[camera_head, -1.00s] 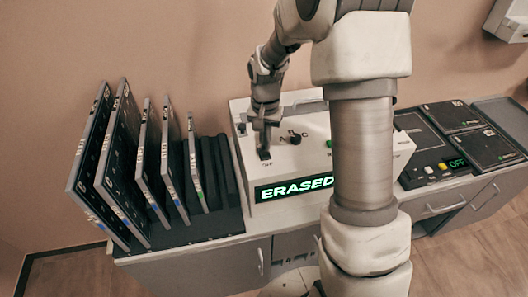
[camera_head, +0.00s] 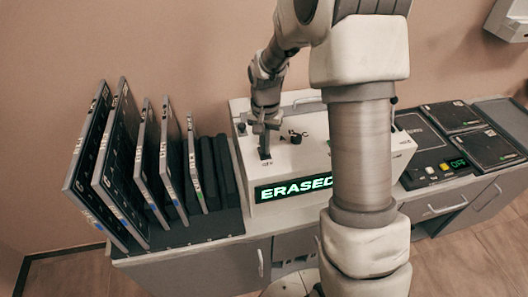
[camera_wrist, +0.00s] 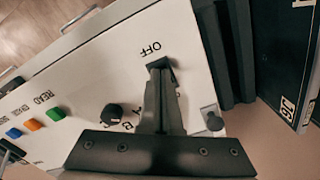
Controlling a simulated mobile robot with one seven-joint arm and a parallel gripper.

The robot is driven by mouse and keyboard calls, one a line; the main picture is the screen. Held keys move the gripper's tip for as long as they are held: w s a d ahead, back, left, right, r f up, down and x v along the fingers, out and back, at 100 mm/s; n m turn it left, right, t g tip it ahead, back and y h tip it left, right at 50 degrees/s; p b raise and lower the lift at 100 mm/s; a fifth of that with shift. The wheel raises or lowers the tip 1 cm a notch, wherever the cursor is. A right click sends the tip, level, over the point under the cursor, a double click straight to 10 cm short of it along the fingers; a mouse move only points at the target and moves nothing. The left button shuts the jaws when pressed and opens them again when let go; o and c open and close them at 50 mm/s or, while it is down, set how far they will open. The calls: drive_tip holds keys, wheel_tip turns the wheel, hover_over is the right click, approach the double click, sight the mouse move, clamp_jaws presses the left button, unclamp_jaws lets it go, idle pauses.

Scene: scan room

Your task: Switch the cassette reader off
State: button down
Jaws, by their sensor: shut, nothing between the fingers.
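The cassette reader (camera_head: 310,163) is a white box on the cabinet. Its front display (camera_head: 293,188) is lit and reads ERASED in green. My gripper (camera_head: 264,148) is over the left part of the reader's top. In the wrist view my gripper (camera_wrist: 160,70) is shut and empty, its fingertips right beside the OFF label (camera_wrist: 150,48). A dark switch part shows at the fingertips, mostly hidden by them; I cannot tell its position or whether they touch it. A black knob (camera_wrist: 113,113) and READ, green (camera_wrist: 56,114) and orange (camera_wrist: 34,125) buttons also show.
Several upright cassettes (camera_head: 120,150) stand in a dark rack left of the reader. To the right are flat dark cassettes (camera_head: 490,148) and a small panel reading OFF (camera_head: 458,163). My own arm hides the reader's right part.

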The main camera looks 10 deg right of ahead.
drive_tip(key=shift+f, duration=0.2)
drive_tip(key=shift+r, duration=0.2)
drive_tip(key=shift+r+p, duration=2.3)
drive_tip(key=shift+r, duration=1.1)
drive_tip(key=s+r+n+t, duration=0.3)
drive_tip(key=s+r, duration=0.6)
drive_tip(key=r, duration=0.5)
drive_tip(key=s+r+n+t, duration=0.1)
drive_tip(key=s+r, duration=0.1)
drive_tip(key=s, duration=0.5)
drive_tip(key=s+r+n+t, duration=0.1)
drive_tip(key=s+r+n, duration=0.1)
drive_tip(key=s, duration=0.5)
drive_tip(key=shift+s+r+t, duration=0.2)
drive_tip(key=shift+r+t, duration=0.1)
drive_tip(key=shift+r, duration=0.35)
